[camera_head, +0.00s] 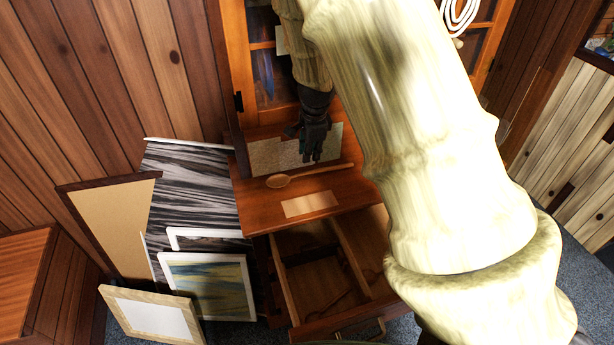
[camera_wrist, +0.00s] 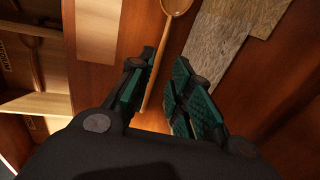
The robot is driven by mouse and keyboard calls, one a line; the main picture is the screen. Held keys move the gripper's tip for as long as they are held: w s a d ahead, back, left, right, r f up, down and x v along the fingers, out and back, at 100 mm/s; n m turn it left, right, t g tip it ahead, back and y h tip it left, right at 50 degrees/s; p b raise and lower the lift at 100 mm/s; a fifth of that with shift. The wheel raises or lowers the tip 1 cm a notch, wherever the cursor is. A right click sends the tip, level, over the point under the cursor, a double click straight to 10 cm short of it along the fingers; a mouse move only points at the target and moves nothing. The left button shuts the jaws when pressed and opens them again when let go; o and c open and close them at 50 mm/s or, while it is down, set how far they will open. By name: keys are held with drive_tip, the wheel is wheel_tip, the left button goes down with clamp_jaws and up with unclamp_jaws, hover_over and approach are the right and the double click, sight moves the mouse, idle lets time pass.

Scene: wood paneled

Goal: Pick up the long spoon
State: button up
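The long wooden spoon (camera_head: 280,181) lies on the red-brown desk top (camera_head: 260,208), its bowl to the left and its handle running right in the head view. My gripper (camera_head: 312,159) points down over the desk just behind the handle in that view. In the wrist view the fingers (camera_wrist: 165,60) are open with a modest gap and nothing is held. The spoon's handle (camera_wrist: 162,45) shows between them, close along the left finger. Its bowl is partly cut off at the top edge. I cannot tell the fingers' height above the handle.
A grey-brown flat panel (camera_head: 270,157) lies behind the spoon, and a pale rectangle (camera_head: 310,204) in front. Below is an open drawer (camera_head: 285,275) with dividers and a thin brown item. Picture frames (camera_head: 150,315) lean at left. A glass-doored cabinet (camera_head: 265,80) rises behind.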

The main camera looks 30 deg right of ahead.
hover_over(312, 173)
drive_tip(key=a, duration=0.2)
drive_tip(key=f, duration=0.4)
drive_tip(key=shift+s+f, duration=0.2)
drive_tip(key=shift+s, duration=0.05)
drive_tip(key=shift+w+d+f+p, duration=0.1)
drive_tip(key=shift+w+f+p, duration=0.15)
drive_tip(key=shift+f, duration=0.7)
drive_tip(key=shift+w+f+p, duration=0.1)
drive_tip(key=shift+f+p, duration=0.15)
drive_tip(key=shift+f, duration=0.65)
drive_tip(key=shift+w+d+f+p, duration=0.1)
drive_tip(key=shift+w+f+p, duration=0.15)
drive_tip(key=shift+f, duration=0.7)
clamp_jaws()
